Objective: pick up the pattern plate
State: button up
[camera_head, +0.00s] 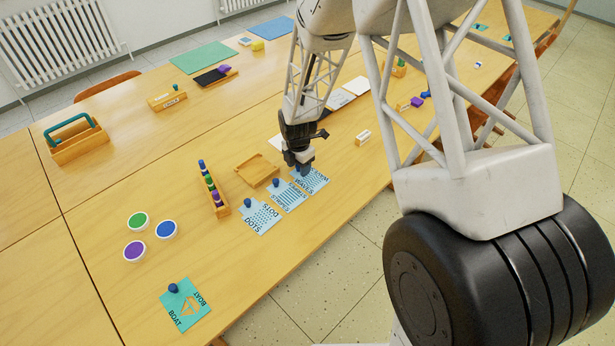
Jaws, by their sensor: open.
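Three light-blue pattern plates with dark blue knobs lie in a row on the wooden table: a dots plate (262,218), a stripes plate (290,197) and a waves plate (315,182). My gripper (302,166) points down over the waves plate, at its dark blue knob (306,171). The jaws are open; whether they straddle or touch the knob is too small to tell. My gripper hides the back left part of the waves plate.
A wooden tray (248,167) sits just left of my gripper, with a narrow rack of colored pegs (220,209) beyond it. A teal boat plate (190,311) and paint pots (138,221) lie nearer front left. A small wooden block (362,137) is to the right.

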grip_shut()
dwell(0.3)
jog(key=shift+r, duration=0.15)
jog(key=shift+r, duration=1.65)
jog(key=s+d, duration=0.1)
jog(key=s, duration=0.4)
jog(key=s+d+r, duration=0.1)
jog(key=s+d, duration=0.1)
jog(key=s, duration=0.3)
jog(key=s+d, duration=0.2)
jog(key=s, duration=0.3)
jog(key=shift+s+r, duration=0.1)
jog(key=shift+r, duration=0.1)
jog(key=shift+a, duration=0.15)
